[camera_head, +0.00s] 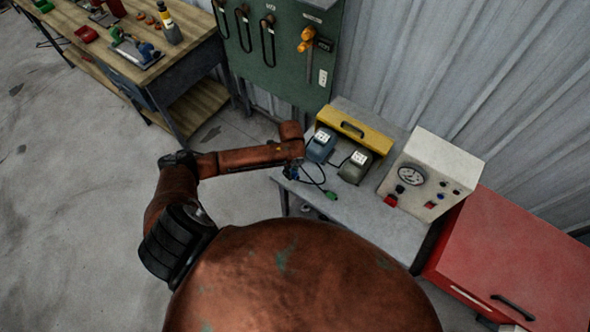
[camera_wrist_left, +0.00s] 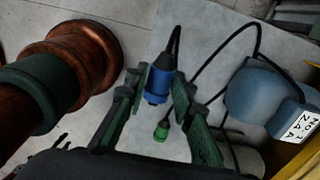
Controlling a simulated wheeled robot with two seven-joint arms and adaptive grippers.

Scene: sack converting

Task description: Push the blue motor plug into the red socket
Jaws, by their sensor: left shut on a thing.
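The blue motor plug (camera_wrist_left: 158,86) sits between the fingers of my left gripper (camera_wrist_left: 157,84) in the left wrist view, with a black cable running up from it. My left gripper (camera_head: 293,172) is shut on the plug at the left edge of the grey table in the head view; the plug looks tiny and dark there. A red socket (camera_head: 391,201) shows low on the front of the white gauge box (camera_head: 432,165), to the right of the gripper and apart from the plug. My right gripper is not in view.
A green plug (camera_head: 332,196) lies on a loose cable on the grey table (camera_head: 345,217). A red cabinet (camera_head: 515,255) stands at the right.

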